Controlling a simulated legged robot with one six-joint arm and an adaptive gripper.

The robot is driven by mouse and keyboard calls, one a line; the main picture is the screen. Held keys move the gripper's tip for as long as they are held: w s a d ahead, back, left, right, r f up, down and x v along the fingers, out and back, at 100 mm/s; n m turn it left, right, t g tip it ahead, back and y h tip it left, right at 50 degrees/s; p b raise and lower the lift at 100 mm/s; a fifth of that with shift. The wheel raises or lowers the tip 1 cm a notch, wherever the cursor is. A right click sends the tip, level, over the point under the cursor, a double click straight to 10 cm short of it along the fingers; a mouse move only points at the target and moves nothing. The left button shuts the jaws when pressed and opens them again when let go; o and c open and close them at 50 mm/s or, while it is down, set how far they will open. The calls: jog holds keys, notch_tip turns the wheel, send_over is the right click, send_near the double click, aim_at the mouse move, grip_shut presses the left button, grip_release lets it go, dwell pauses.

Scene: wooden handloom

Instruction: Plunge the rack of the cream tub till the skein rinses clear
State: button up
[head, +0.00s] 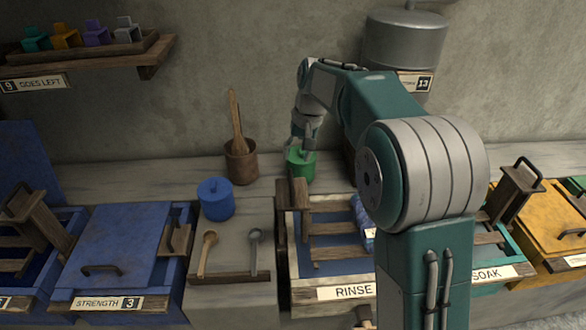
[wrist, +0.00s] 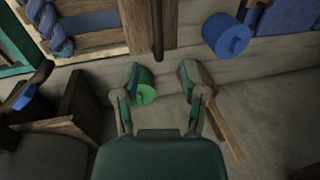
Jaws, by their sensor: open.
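The cream tub (head: 293,262), labelled RINSE, stands in the middle of the bench with blue liquid inside. Its slatted wooden rack (head: 335,229) has an upright wooden handle (head: 298,193) at the left. A blue skein (head: 363,213) lies at the rack's right, partly hidden by my arm; it also shows in the wrist view (wrist: 48,22). My gripper (wrist: 157,76) is open and points down behind the tub, at the green canister (head: 300,164). In the wrist view the green canister (wrist: 146,88) lies between the fingers, closer to the left one. I cannot tell whether they touch.
A wooden cup with a long paddle (head: 240,160) stands left of the green canister, close to my right finger in the wrist view. A blue canister (head: 215,203) stands nearer. Blue STRENGTH tub (head: 75,302) is left; the SOAK tub (head: 515,268) is right.

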jog(key=r, duration=0.3)
jog(key=d+r, duration=0.1)
jog(key=r, duration=0.1)
dwell(1.0)
jog(key=s+d+r+t, duration=0.2)
jog(key=s+d+r, duration=0.15)
jog(key=s, duration=0.45)
jog(key=s+d+f+t+h, duration=0.1)
jog(key=s+d+f, duration=0.1)
jog(key=s, duration=0.9)
jog(key=s+d+f+t+h, duration=0.1)
jog(key=s+d+f+t, duration=0.1)
jog(key=s, duration=1)
jog(key=shift+d+f+t, duration=0.3)
jog(key=shift+d+f, duration=0.05)
jog(key=shift+d, duration=0.25)
